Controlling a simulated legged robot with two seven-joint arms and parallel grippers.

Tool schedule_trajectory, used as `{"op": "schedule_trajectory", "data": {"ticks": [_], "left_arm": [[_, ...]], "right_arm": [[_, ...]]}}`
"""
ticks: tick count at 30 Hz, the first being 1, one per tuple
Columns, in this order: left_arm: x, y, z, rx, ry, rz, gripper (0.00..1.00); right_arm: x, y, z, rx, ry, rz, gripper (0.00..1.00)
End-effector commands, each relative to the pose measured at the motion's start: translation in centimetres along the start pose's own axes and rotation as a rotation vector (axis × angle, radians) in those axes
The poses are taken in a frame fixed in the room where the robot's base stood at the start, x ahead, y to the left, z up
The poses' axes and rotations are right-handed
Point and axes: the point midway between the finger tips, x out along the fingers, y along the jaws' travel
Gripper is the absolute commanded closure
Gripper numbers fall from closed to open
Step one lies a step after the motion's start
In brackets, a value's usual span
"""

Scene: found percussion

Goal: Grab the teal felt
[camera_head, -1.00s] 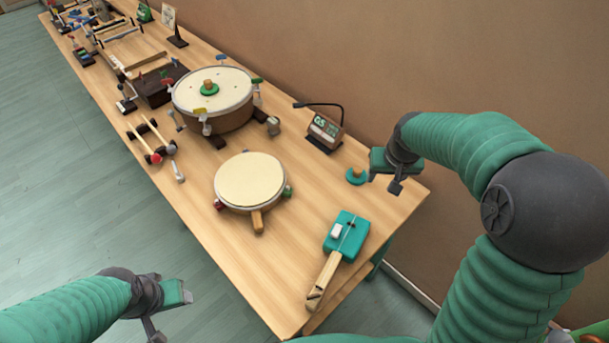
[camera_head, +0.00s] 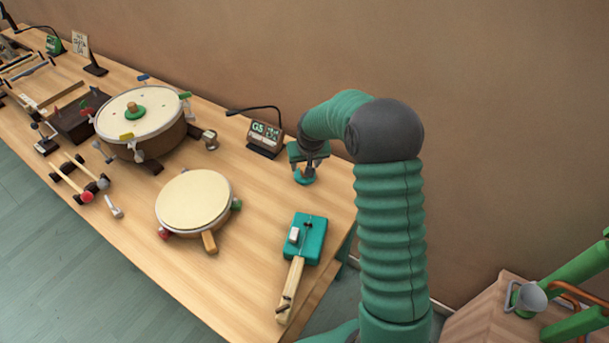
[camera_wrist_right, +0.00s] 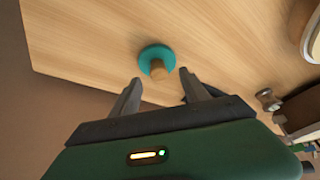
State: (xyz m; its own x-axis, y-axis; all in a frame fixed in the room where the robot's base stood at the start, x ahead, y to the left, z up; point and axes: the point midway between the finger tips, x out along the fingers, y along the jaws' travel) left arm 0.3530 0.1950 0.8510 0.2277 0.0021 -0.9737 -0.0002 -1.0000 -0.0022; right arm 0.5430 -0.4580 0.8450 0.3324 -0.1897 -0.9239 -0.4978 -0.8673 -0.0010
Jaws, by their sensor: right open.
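The teal felt (camera_wrist_right: 152,52) is a round disc with a wooden knob (camera_wrist_right: 158,71) on it, lying on the wooden table (camera_head: 262,187). In the head view the teal felt (camera_head: 305,181) is partly hidden under my right gripper (camera_head: 307,167). In the right wrist view my right gripper (camera_wrist_right: 160,79) is open, with its two fingers apart and empty. The disc lies just beyond the fingertips, with the knob roughly between their lines. Whether the fingers touch it cannot be told. My left gripper is out of view.
A teal box instrument with a wooden neck (camera_head: 310,239) lies near the table's front corner. A small drum (camera_head: 193,203) and a larger drum (camera_head: 147,118) with a green disc (camera_head: 134,112) stand to the left. A G5 display (camera_head: 265,136) with a lamp stands behind, close to my gripper.

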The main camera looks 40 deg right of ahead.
Motion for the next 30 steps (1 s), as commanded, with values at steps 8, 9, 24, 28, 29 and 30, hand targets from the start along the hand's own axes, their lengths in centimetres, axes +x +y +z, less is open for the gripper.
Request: {"op": "schedule_trajectory", "data": {"ticks": [8,9,24,28,29,30], "left_arm": [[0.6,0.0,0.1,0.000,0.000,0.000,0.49],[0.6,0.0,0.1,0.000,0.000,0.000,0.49],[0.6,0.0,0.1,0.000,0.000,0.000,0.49],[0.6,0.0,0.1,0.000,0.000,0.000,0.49],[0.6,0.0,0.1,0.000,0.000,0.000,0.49],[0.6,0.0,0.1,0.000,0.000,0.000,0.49]], "right_arm": [[4.5,0.3,0.1,0.000,-0.002,0.000,0.47],[4.5,0.3,0.0,0.000,-0.002,0.000,0.47],[4.5,0.4,0.1,0.000,-0.003,0.000,0.90],[4.5,0.3,0.1,0.000,-0.003,0.000,1.00],[4.5,0.3,0.1,0.000,-0.003,0.000,1.00],[4.5,0.3,0.1,0.000,-0.003,0.000,1.00]]}}
